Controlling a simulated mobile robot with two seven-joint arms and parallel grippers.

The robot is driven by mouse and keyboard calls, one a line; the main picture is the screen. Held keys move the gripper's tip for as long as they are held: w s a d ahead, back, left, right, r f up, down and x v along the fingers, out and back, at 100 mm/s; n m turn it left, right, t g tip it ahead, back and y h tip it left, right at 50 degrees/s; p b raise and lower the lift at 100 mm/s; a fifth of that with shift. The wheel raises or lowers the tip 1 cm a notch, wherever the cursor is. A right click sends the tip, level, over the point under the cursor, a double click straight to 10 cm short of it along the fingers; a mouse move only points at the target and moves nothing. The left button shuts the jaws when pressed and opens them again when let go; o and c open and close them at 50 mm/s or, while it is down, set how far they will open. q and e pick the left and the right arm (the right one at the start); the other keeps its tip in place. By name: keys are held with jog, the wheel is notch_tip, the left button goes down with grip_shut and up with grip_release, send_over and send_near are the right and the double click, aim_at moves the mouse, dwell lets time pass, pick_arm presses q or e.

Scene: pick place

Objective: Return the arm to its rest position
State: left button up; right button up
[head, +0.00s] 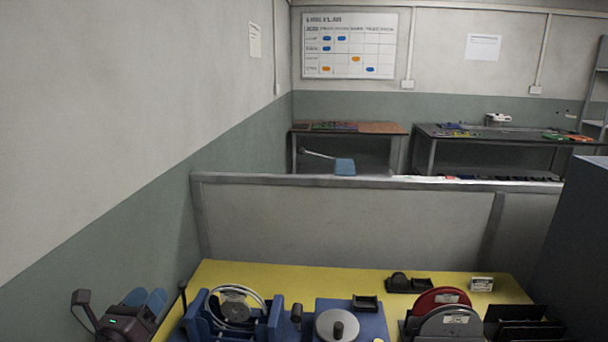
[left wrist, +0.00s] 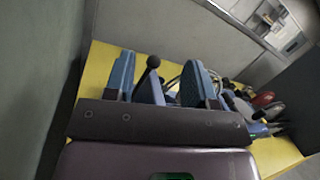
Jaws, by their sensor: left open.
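My left gripper (head: 146,298) is at the bottom left of the head view, beside the left end of the yellow table. Its body is dark maroon with a small green light, and its two blue fingers are apart. In the left wrist view the open fingers (left wrist: 158,78) point over the table with nothing held between them. A black-knobbed lever (left wrist: 153,62) shows in the gap between them there, but it looks to stand beyond the fingers. My right gripper is in neither view.
The yellow table (head: 300,272) carries a blue stand with a white-rimmed reel (head: 232,306), a blue fixture with a grey disc (head: 337,325), red and grey discs (head: 440,301) and black trays (head: 522,325). A grey wall is close on the left; a low partition (head: 345,220) stands behind.

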pick_arm(q)
jog(key=s+d+f+n+g+y, duration=0.2)
jog(key=s+f+n, duration=0.9)
jog(key=n, duration=0.6)
jog(key=s+d+f+n+g+y, duration=0.2)
jog(key=s+f+n+g, duration=0.3)
jog(key=s+f+n, duration=0.7)
jog(key=shift+s+d+f+n+y, duration=0.15)
jog(key=shift+s+d+n+y, duration=0.3)
jog(key=shift+s+n, duration=1.75)
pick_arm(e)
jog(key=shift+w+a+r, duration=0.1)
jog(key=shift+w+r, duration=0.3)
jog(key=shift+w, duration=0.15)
pick_arm(q)
jog(key=shift+w+d+n, duration=0.1)
jog(key=shift+w+n, duration=0.5)
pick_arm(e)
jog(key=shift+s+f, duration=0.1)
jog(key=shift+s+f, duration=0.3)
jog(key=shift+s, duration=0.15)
pick_arm(q)
jog(key=shift+g, duration=0.3)
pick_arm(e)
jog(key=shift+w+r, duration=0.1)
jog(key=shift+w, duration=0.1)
